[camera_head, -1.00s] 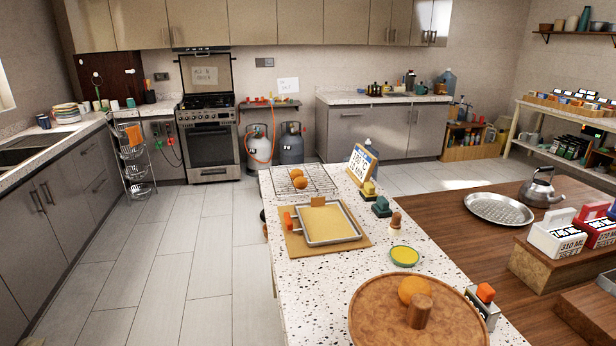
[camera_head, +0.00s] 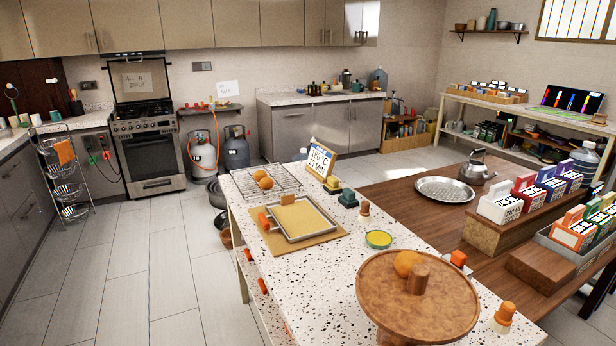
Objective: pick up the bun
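Two orange-brown buns sit close together on a wire cooling rack (camera_head: 247,190) at the far end of the speckled counter. One bun (camera_head: 258,174) is slightly behind the other bun (camera_head: 266,183). A third round bun (camera_head: 406,263) rests on a round brown wooden stand (camera_head: 385,290) at the near end, beside the stand's short centre post. Neither of my grippers shows in the view.
The speckled counter (camera_head: 330,300) also holds a tray on a board (camera_head: 298,220), a price sign (camera_head: 320,160), a yellow dish (camera_head: 379,239) and small knobbed items. A wooden table (camera_head: 410,205) with boxes and a kettle adjoins on the right. Tiled floor (camera_head: 130,270) is clear on the left.

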